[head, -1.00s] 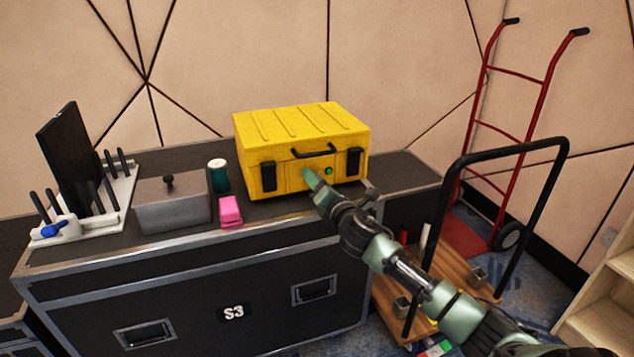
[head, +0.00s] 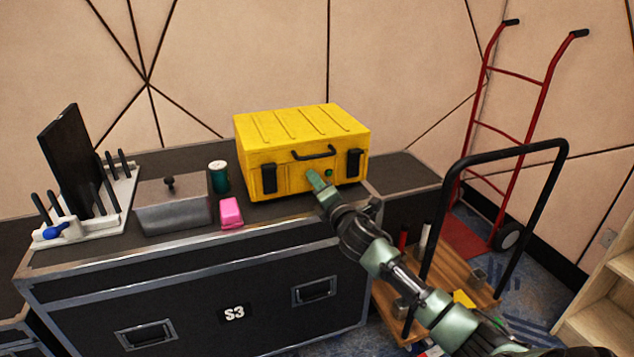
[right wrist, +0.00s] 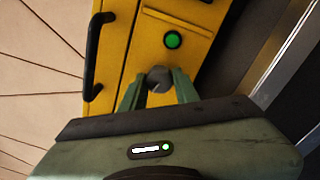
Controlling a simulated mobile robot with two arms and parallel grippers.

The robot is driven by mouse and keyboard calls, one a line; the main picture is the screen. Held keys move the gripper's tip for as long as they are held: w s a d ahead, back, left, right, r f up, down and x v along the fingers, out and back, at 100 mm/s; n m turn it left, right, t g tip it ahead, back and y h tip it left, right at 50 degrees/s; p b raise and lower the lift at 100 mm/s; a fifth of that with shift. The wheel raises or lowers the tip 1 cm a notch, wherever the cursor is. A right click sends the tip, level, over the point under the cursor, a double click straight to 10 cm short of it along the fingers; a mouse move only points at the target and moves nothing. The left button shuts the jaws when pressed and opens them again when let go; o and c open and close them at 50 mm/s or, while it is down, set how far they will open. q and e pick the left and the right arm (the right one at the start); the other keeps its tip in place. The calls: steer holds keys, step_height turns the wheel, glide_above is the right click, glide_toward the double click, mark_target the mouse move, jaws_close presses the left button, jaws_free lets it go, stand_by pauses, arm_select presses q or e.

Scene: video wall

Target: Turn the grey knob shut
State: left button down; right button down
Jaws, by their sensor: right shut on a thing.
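The grey knob (right wrist: 158,78) is on the front of the yellow case (head: 300,135), below a round green light (right wrist: 173,40) in the right wrist view. My right gripper (right wrist: 158,90) has one finger on each side of the knob and is shut on it. In the head view the gripper (head: 315,178) reaches the case front just under the green light (head: 329,173) and hides the knob. How far the knob is turned I cannot tell. My left gripper is not in view.
The case stands on a black flight case (head: 270,285). To its left are a pink block (head: 231,212), a dark green canister (head: 219,178), a grey lidded box (head: 173,208) and a white rack (head: 120,205). A wooden-decked cart (head: 465,285) and red hand truck (head: 522,130) stand right.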

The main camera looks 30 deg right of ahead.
steer(key=m+p, duration=0.1)
steer(key=m, duration=0.3)
steer(key=shift+m, duration=0.4)
steer(key=m+h+p, duration=0.1)
steer(key=m+p, duration=0.2)
steer(key=m, duration=0.5)
steer(key=shift+m, duration=0.4)
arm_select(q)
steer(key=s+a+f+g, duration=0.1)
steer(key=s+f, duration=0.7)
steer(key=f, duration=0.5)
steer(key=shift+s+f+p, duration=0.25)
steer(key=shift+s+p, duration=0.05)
arm_select(e)
steer(key=shift+f+m, duration=0.1)
steer(key=shift+m, duration=0.8)
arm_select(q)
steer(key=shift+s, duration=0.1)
arm_select(e)
steer(key=c, duration=1.1)
jaws_free()
steer(key=shift+o, duration=0.2)
